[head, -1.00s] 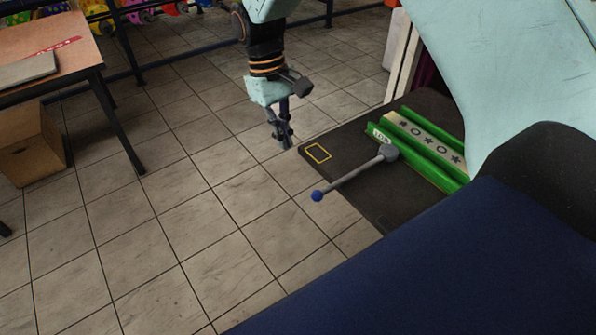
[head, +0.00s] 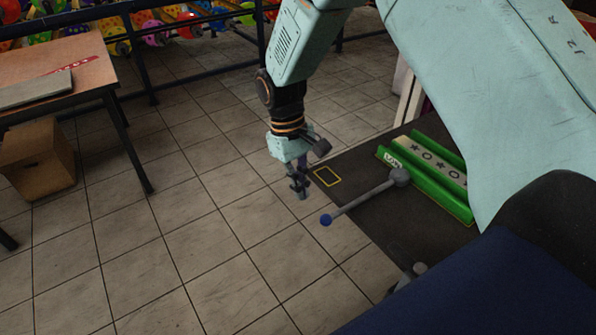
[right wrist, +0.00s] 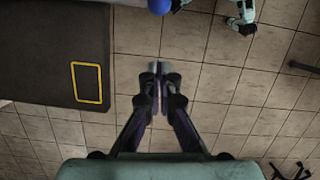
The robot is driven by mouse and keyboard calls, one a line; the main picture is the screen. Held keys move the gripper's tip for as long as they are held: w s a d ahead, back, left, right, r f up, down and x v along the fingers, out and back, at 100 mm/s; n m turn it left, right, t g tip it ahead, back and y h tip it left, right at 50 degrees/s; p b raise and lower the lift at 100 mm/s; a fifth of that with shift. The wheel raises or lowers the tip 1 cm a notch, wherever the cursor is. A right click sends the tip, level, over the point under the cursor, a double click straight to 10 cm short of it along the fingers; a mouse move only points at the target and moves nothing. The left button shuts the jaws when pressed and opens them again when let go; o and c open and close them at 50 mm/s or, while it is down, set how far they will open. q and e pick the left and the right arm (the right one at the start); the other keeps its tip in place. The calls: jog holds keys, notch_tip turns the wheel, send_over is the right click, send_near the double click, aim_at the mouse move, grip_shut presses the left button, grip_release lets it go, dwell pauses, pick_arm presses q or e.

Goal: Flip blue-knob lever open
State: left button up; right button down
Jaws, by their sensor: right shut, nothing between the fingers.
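The lever (head: 362,198) is a grey rod with a round blue knob (head: 326,220) at its free end. It runs from a grey pivot (head: 399,176) beside the green rails out past the edge of the dark platform. My right gripper (head: 300,191) points down over the floor, up and left of the knob in the head view, apart from it. In the right wrist view its fingertips (right wrist: 159,70) are together and empty. The blue knob shows cut off at the top edge there (right wrist: 160,5). My left gripper cannot be made out.
The dark platform (head: 398,222) carries green rails (head: 425,183) with a star-patterned strip and a yellow rectangle outline (head: 327,176). A table (head: 60,75) and a cardboard box (head: 40,160) stand at the left. The tiled floor between is clear.

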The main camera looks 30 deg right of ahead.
jog(key=s, duration=0.1)
jog(key=s+f, duration=0.1)
jog(key=s, duration=0.1)
jog(key=s+d+f, duration=0.1)
jog(key=shift+s, duration=0.15)
jog(key=shift+r, duration=0.1)
dwell(0.3)
